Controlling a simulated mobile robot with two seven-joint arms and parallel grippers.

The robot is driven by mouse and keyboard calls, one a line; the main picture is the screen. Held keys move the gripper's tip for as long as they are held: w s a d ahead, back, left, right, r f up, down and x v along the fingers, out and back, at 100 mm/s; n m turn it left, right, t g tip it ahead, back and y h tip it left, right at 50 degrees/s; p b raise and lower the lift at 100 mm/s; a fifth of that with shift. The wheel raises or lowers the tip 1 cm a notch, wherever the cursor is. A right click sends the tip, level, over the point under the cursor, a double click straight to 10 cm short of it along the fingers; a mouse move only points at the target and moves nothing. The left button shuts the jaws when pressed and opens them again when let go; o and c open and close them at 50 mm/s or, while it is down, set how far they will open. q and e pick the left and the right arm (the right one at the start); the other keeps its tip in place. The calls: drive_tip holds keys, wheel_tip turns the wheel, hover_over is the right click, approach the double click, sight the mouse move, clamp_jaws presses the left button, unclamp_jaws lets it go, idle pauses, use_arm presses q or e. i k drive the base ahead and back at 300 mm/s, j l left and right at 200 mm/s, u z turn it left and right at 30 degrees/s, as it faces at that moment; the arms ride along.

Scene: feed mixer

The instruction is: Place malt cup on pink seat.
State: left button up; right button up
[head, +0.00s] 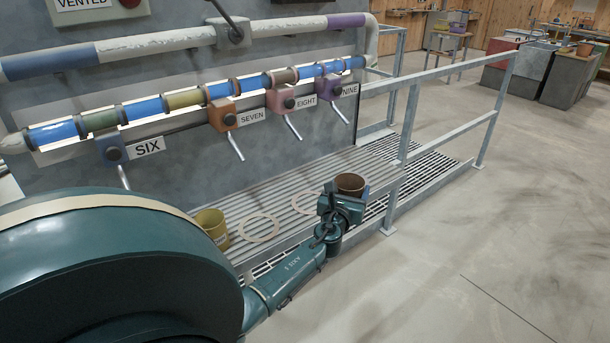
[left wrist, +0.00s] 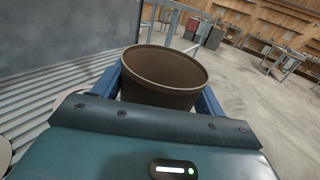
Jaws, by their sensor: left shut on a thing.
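The brown cup (head: 350,184), which I take for the malt cup, is held upright in my left gripper (head: 343,198) above the slatted platform, near the railing. In the left wrist view the cup (left wrist: 165,80) sits between the two blue fingers, open end up; no label on it shows. Two pale rings lie flat on the slats: a nearer ring (head: 257,227) and a farther ring (head: 304,204), partly hidden by my gripper. They may be seats, but I cannot tell which is pink. My right gripper is not in view.
A yellow cup (head: 212,228) stands on the slatted platform (head: 290,190) to the left. A metal railing (head: 410,120) runs along its right side. Colored valve boxes with hanging handles, among them a pink one (head: 281,100), line the wall pipe behind.

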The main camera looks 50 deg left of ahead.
sight(310, 202)
drive_tip(key=i+j, duration=0.1)
drive_tip(key=j, duration=1.25)
